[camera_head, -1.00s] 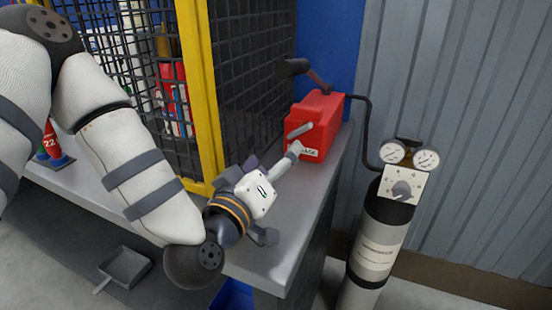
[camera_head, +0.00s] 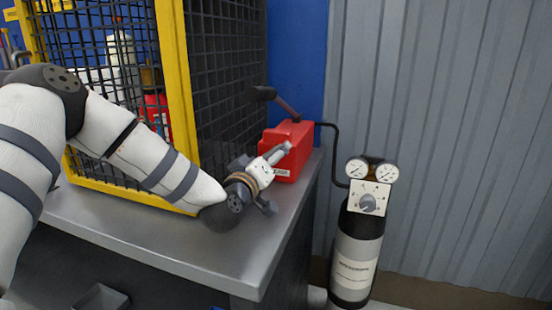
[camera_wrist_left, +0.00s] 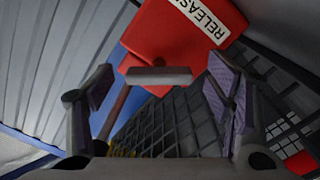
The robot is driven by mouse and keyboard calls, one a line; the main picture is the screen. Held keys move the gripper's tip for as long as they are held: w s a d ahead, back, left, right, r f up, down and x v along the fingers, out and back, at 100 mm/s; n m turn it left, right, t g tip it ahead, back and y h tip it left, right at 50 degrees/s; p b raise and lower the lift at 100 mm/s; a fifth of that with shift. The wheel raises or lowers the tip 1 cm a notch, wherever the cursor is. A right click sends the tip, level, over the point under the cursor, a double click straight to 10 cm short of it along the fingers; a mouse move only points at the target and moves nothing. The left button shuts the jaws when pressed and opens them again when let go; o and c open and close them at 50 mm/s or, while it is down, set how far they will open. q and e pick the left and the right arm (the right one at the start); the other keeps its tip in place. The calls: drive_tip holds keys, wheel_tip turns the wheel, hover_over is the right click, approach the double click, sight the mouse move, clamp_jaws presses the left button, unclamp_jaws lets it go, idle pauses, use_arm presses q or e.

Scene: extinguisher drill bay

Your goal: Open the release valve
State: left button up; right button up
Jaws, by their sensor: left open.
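The red release valve box (camera_head: 291,140) stands at the far right end of the grey bench. A dark-ended lever (camera_head: 285,106) rises from its top. In the left wrist view the red box (camera_wrist_left: 185,35) carries a white "RELEASE" label. A short grey handle bar (camera_wrist_left: 160,76) stands in front of it. My left gripper (camera_head: 262,175) is just in front of the box, to its lower left. Its fingers also show in the left wrist view (camera_wrist_left: 160,95), wide apart, with the bar seen between them. I see no finger touching the bar. My right gripper is not in view.
A yellow-framed mesh cage (camera_head: 176,90) stands on the bench (camera_head: 150,240) left of the box. A gas cylinder (camera_head: 354,262) with two gauges and a dial stands to the right, joined by a black hose (camera_head: 334,150). A corrugated grey wall (camera_head: 450,130) lies behind.

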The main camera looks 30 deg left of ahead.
use_arm(q)
drive_tip(key=shift+x, duration=1)
drive_tip(key=c, duration=1.2)
drive_tip(key=shift+o, duration=0.2)
drive_tip(key=shift+s+r+n, duration=0.1)
drive_tip(key=shift+r+n, duration=0.1)
drive_tip(key=shift+n, duration=0.9)
drive_tip(key=shift+f+n, duration=0.1)
drive_tip(key=shift+n, duration=0.8)
drive_tip(key=o, duration=1.2)
drive_tip(key=shift+d, duration=0.1)
drive_tip(key=shift+c, duration=0.2)
